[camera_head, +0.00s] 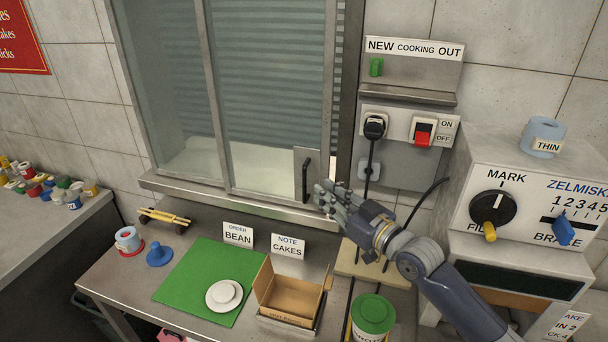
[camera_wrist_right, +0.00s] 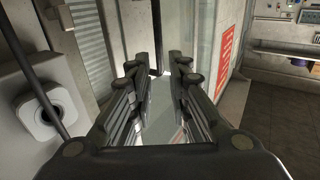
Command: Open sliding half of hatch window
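The hatch window (camera_head: 270,110) has two glass panes in a metal frame, with a grey slatted shutter behind. The right pane carries a black vertical handle (camera_head: 307,178) on a metal plate at its lower right, and the panes look closed. My right gripper (camera_head: 325,191) is just to the right of the handle, with its fingers pointing left toward it. In the right wrist view the gripper (camera_wrist_right: 157,68) has its fingers apart. A dark upright bar shows beyond the fingertips; I cannot tell if it is the handle. My left gripper is not in view.
Below the window, a metal counter (camera_head: 130,277) holds a green mat (camera_head: 200,290), a plate (camera_head: 224,295), an open cardboard box (camera_head: 290,293) and small signs. A switch panel (camera_head: 405,145) with a black plug and cable is right of the window. A dial machine (camera_head: 530,200) stands at the right.

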